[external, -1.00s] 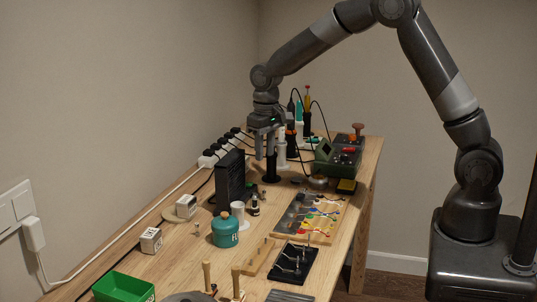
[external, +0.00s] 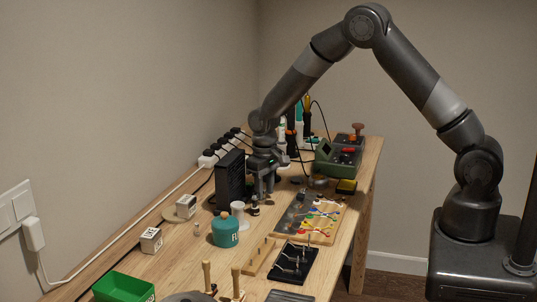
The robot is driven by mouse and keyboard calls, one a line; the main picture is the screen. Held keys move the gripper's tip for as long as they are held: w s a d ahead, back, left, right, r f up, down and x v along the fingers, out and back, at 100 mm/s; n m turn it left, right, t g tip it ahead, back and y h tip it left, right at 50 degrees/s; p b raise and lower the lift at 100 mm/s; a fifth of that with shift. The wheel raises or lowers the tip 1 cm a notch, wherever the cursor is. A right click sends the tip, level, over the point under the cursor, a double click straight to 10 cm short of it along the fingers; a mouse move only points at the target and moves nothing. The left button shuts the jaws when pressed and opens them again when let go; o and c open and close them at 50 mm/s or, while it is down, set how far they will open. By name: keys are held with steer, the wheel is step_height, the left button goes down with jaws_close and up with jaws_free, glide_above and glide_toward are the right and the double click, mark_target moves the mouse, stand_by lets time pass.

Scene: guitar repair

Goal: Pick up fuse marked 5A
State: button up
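I cannot read a 5A mark anywhere, and I cannot make out for sure which thing is the fuse. A small pale cylinder (external: 196,229) stands on the bench left of the teal pot, and may be a fuse. My gripper (external: 263,194) points down, low over the bench, just right of the black upright case. Its fingers look apart with nothing clear between them. Small dark items stand by the fingertips and are partly hidden.
The black case (external: 230,177) stands close left of my gripper. A white cup-like stand (external: 238,211) and the teal pot (external: 225,231) are in front. A board with coloured wires (external: 315,215) lies to the right. A green tray (external: 122,287) is at the near left.

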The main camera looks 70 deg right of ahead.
steer(key=shift+f, duration=0.65)
steer(key=shift+c, duration=0.5)
jaws_close()
